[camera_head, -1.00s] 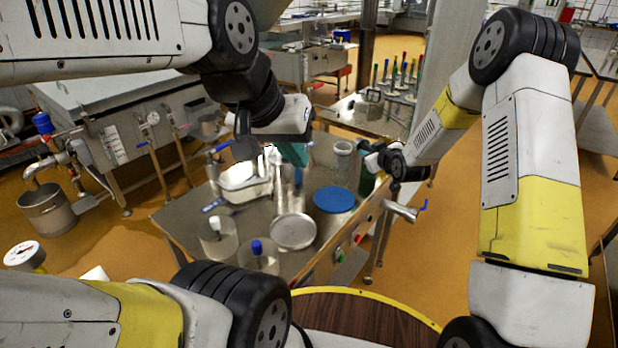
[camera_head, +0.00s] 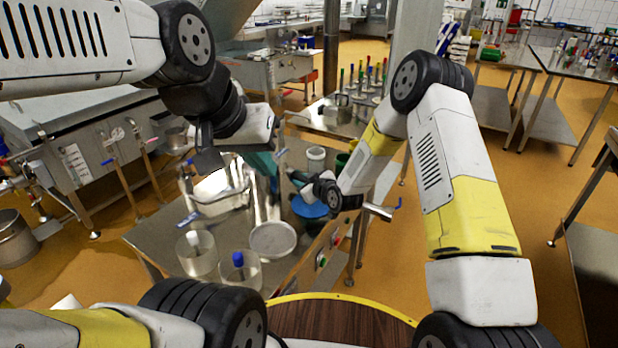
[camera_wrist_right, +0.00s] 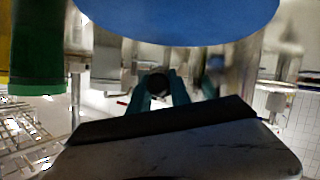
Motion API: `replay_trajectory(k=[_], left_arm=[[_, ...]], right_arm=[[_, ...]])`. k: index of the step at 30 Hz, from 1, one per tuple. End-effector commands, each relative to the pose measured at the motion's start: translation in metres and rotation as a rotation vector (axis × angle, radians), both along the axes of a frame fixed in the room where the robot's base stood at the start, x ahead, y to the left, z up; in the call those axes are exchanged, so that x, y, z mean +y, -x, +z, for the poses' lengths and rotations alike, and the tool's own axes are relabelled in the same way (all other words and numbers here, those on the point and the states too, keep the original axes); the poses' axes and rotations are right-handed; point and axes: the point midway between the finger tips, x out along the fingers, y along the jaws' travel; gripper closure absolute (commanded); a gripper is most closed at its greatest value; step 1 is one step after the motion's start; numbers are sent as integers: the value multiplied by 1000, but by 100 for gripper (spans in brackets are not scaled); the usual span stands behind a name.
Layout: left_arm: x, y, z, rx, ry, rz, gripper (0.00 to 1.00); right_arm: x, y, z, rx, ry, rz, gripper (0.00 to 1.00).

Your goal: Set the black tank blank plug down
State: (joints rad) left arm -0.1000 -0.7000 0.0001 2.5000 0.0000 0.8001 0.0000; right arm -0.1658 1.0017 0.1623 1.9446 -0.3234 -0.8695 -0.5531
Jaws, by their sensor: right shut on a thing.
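The black tank blank plug (camera_wrist_right: 158,83) is a small dark round piece in the right wrist view. The teal fingers of my right gripper (camera_wrist_right: 160,79) are shut on it. In the head view my right gripper (camera_head: 300,178) is over the right part of the steel table (camera_head: 152,240), beside the blue disc (camera_head: 311,208). The plug is too small to make out there. My left gripper (camera_head: 264,163) is over the table's back middle; its teal fingers partly show, but its jaw opening is unclear.
On the table are a pale round lid (camera_head: 272,239), two clear jars with a white-topped (camera_head: 195,256) and a blue-topped (camera_head: 240,271) item, and a white tub (camera_head: 220,195). A white cylinder (camera_head: 316,158) stands behind my right gripper. A green container (camera_wrist_right: 38,50) is close by.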

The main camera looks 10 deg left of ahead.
Motion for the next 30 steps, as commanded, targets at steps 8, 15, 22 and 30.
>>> replay_trajectory(k=[8,15,22,30], left_arm=[[0,0,0,0,0,0,100],[0,0,0,0,0,0,100],[0,0,0,0,0,0,100],[0,0,0,0,0,0,100]], right_arm=[[0,0,-29,-1,-1,-1,100],[0,0,-30,0,0,0,100],[0,1,-31,1,1,1,67],[-6,8,-26,2,1,1,67]])
